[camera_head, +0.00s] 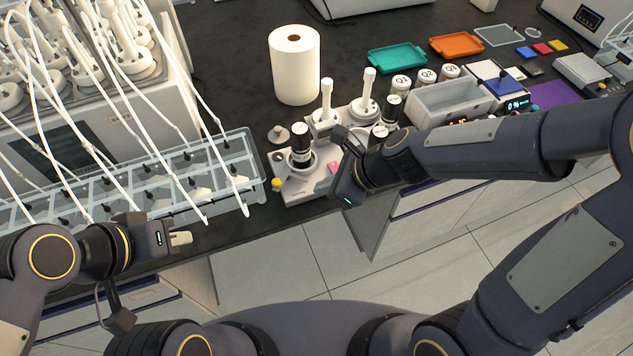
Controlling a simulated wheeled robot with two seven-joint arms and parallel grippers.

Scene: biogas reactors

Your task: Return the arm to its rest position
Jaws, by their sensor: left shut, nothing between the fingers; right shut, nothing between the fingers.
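My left gripper (181,239) is shut and empty. It is near the front edge of the bench, just in front of the clear rack. My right gripper (338,170) is at the white station (301,184) with the bottles, and its arm reaches in from the right across the bench front. Its fingers are mostly hidden behind its own wrist, and I see nothing held in it. I cannot tell whether it touches the station.
A clear rack (255,165) with tubes stands at left, by the reactor unit (165,100). A paper roll (294,65), a green tray (397,58), an orange tray (457,44) and a grey bin (428,107) stand behind. The floor (420,262) in front is clear.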

